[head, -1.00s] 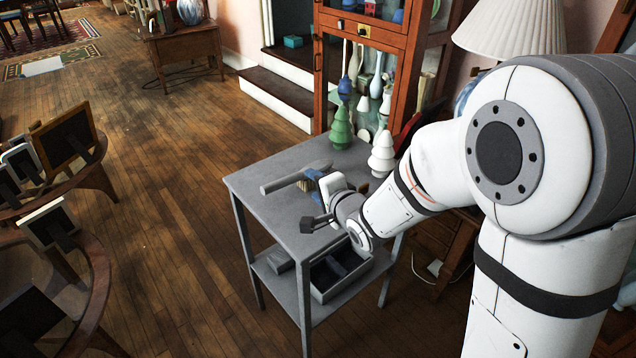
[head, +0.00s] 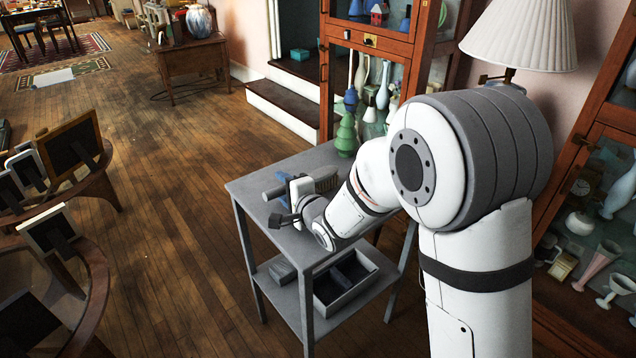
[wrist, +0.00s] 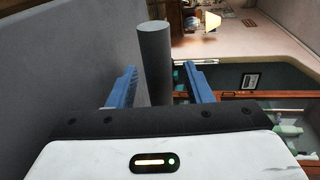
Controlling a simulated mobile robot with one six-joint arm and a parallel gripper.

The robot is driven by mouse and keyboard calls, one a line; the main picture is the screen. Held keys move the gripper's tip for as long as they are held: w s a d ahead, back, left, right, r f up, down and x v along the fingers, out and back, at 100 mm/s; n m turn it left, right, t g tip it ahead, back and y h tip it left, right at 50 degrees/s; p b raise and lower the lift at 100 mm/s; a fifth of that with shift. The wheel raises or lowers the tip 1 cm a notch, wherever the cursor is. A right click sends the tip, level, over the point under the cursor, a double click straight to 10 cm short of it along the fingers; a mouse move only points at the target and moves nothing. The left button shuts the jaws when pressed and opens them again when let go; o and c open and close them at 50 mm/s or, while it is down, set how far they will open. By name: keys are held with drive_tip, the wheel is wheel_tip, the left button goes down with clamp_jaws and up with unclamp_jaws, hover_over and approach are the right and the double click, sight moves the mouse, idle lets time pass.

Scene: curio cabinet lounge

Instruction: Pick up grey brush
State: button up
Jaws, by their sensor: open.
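In the wrist view a grey cylinder, the brush's handle (wrist: 154,62), stands between the two blue fingers of my open gripper (wrist: 160,82). Gaps show on both sides of it, wider on the right.
The grey table (head: 250,184) has a lower shelf with a divided grey box (head: 345,300). A glass cabinet (head: 368,45) stands behind. Framed pictures (head: 70,143) stand on round tables at left.

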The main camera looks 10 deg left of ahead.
clamp_jaws()
idle(0.4)
wheel_tip(320, 180, up, 10)
drive_tip(key=p, duration=0.3)
idle(0.4)
drive_tip(key=c, duration=0.7)
unclamp_jaws()
clamp_jaws()
